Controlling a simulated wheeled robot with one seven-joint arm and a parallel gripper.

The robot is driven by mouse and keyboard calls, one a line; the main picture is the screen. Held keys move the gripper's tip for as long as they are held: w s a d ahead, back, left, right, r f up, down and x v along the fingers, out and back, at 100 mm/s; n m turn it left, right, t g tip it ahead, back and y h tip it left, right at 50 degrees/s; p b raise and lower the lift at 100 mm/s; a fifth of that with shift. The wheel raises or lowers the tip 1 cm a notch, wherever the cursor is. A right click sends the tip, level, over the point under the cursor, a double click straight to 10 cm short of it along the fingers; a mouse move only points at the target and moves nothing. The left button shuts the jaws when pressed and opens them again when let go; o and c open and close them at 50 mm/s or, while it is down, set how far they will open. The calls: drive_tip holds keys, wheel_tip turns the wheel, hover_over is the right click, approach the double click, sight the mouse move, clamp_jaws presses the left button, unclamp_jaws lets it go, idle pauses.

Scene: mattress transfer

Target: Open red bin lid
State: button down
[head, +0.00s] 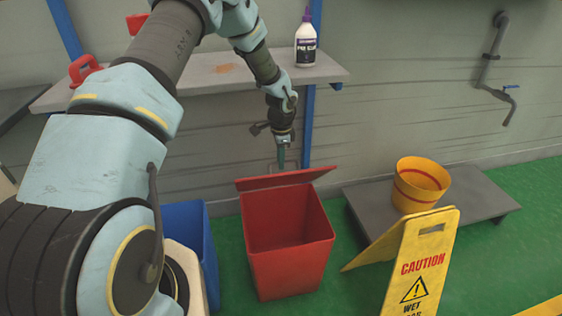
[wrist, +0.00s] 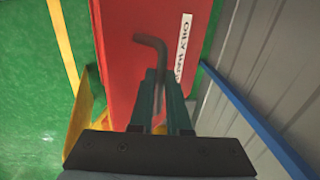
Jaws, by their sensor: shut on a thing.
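The red bin (head: 290,245) stands on the green floor, and its dark inside shows from above. Its red lid (head: 300,178) is raised at the back of the opening and seen nearly edge-on. My gripper (head: 281,161) is behind the lid, shut on the lid's grey handle (head: 269,167). In the wrist view, the fingers of my gripper (wrist: 162,75) close around the bent bar of the handle (wrist: 150,41). The red lid face (wrist: 122,60) with a white label lies beyond them.
A blue bin (head: 187,222) stands left of the red bin, partly behind my arm. A yellow caution sign (head: 425,250) stands at the right front. A yellow bucket (head: 420,185) sits on a low grey platform (head: 480,195). A shelf (head: 215,80) with a white bottle (head: 306,45) is above.

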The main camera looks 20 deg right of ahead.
drive_tip(key=shift+w+a+f, duration=0.15)
drive_tip(key=shift+a+f, duration=0.05)
drive_tip(key=c, duration=1.2)
unclamp_jaws()
drive_tip(key=o, duration=0.3)
drive_tip(key=shift+d, duration=0.15)
drive_tip(key=shift+r, duration=0.1)
drive_tip(key=r, duration=0.3)
drive_tip(key=r+b, duration=0.1)
drive_tip(key=r, duration=0.3)
drive_tip(key=s+r, duration=0.1)
drive_tip(key=r, duration=0.2)
drive_tip(key=shift+r, duration=0.35)
drive_tip(key=shift+c, duration=0.2)
